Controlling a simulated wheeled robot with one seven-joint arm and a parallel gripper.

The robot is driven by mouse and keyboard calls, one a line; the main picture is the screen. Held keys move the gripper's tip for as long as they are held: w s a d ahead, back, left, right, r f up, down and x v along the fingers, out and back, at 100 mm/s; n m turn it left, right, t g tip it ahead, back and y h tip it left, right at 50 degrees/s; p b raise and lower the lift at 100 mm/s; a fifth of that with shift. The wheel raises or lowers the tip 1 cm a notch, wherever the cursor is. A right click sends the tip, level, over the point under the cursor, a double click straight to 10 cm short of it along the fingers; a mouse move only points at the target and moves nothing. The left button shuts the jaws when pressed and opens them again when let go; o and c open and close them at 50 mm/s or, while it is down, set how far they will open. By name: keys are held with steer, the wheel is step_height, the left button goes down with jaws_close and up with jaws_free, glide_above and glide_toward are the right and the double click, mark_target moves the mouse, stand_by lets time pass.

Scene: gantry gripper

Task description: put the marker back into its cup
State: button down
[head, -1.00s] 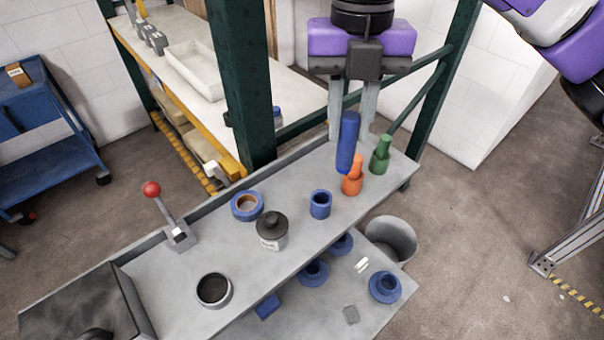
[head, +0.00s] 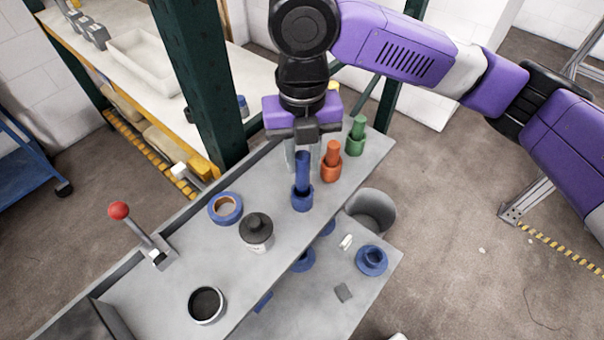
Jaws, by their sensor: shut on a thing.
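My gripper (head: 303,165) points down over the upper grey shelf (head: 170,285) and is shut on the blue marker (head: 302,172). The marker stands upright, and its lower end is at the mouth of the blue cup (head: 302,200), seemingly inside it. How deep it sits is hidden by the cup wall. To the right, an orange marker (head: 333,150) stands in an orange cup (head: 331,171), and a green marker (head: 359,124) stands in a green cup (head: 355,145).
Left of the blue cup are a black-lidded jar (head: 256,232), a blue tape roll (head: 225,208), a dark round dish (head: 206,304) and a red-knobbed lever (head: 135,230). A green post (head: 205,90) rises behind the shelf. A grey bin (head: 371,210) stands to the right.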

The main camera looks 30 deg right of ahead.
mark_target(302, 178)
steer(key=shift+f, duration=2.95)
steer(key=c, duration=1.2)
jaws_free()
step_height(302, 178, up, 12)
steer(key=shift+r+b, duration=0.1)
steer(key=shift+b, duration=0.45)
